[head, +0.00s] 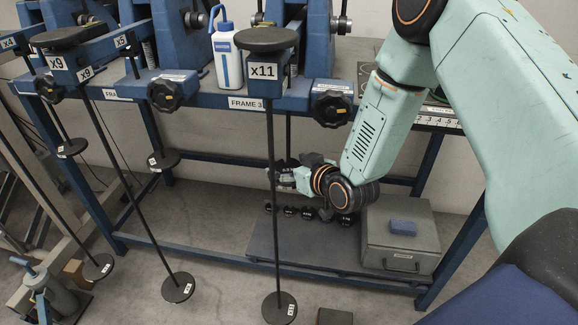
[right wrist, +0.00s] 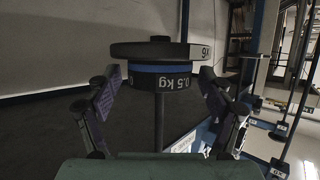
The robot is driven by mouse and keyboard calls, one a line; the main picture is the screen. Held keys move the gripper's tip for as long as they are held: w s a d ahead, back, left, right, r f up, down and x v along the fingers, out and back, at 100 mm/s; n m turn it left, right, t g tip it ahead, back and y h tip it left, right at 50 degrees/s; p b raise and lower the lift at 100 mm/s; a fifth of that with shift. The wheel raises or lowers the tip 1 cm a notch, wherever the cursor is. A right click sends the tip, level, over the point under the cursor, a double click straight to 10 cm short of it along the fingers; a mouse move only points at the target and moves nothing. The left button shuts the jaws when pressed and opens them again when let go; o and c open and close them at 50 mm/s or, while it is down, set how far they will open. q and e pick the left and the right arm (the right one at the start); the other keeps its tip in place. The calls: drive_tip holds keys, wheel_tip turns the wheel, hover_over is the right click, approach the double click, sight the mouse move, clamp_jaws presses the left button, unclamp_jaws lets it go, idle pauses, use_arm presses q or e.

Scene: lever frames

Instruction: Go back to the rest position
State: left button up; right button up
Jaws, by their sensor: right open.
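My right gripper (head: 276,177) hangs at the end of the green right arm, below the blue table edge, close to the rod under the x11 lever. In the right wrist view the right gripper (right wrist: 158,82) is open, with one finger on each side of a black weight marked 0.5 kg (right wrist: 172,83). The weight has a blue band and sits against a dark round hanger plate (right wrist: 150,51) with a thin rod. The fingers look apart from the weight. In the head view the hanger plate (head: 287,163) is partly hidden by the front rod and gripper. My left gripper is out of view.
The long x11 rod (head: 270,200) stands just in front of the right gripper. Several black weights (head: 308,213) and a grey box (head: 400,240) with a blue sponge (head: 402,228) lie on the lower shelf. A white bottle (head: 226,58) stands on the table.

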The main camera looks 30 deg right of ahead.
idle(0.5)
drive_tip(key=a+p+v, duration=0.1)
drive_tip(key=p+v, duration=0.4)
drive_tip(key=v, duration=0.2)
drive_tip(key=shift+d+p, duration=0.35)
drive_tip(key=shift+d, duration=0.1)
idle(0.4)
drive_tip(key=shift+f, duration=0.1)
drive_tip(key=shift+b+x, duration=1)
drive_tip(key=shift+b, duration=0.05)
drive_tip(key=b+x, duration=0.2)
drive_tip(key=x, duration=0.1)
drive_tip(key=shift+w+f+b, duration=0.1)
drive_tip(key=shift+w+b, duration=0.2)
drive_tip(key=shift+f, duration=0.1)
